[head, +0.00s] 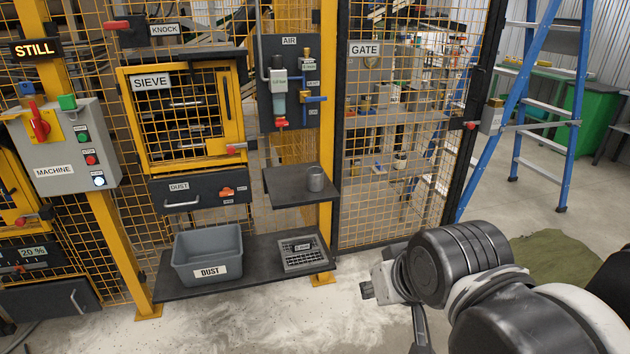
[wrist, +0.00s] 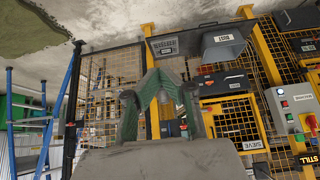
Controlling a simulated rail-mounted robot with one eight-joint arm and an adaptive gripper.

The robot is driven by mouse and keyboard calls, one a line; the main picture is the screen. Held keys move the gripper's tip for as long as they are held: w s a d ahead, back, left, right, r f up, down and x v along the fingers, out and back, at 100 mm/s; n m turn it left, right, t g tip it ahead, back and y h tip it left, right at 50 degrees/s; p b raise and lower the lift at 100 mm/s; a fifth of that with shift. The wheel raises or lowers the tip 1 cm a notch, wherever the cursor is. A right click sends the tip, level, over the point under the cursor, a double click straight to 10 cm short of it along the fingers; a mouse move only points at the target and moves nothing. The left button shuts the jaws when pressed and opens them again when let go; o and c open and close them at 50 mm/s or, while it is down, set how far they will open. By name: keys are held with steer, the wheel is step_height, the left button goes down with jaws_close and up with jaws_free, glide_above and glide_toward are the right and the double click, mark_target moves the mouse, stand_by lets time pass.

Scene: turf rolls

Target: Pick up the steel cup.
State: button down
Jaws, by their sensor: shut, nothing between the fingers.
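The steel cup (head: 315,178) is a small grey metal cup standing upright on the right part of a small dark shelf (head: 290,190) below the AIR panel. My gripper (head: 367,290) is in the lower right of the head view, well below and to the right of the cup and apart from it. In the wrist view the fingers of my gripper (wrist: 158,84) come together with nothing held. I cannot make out the cup in the wrist view, where the fingers cover the middle.
The mesh gate (head: 385,140) stands right of the cup's shelf. A blue ladder (head: 515,110) is at the right. Open floor lies in front, with pale dust.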

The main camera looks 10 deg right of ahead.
steer(key=c, duration=2.5)
jaws_free()
steer(key=o, duration=1.8)
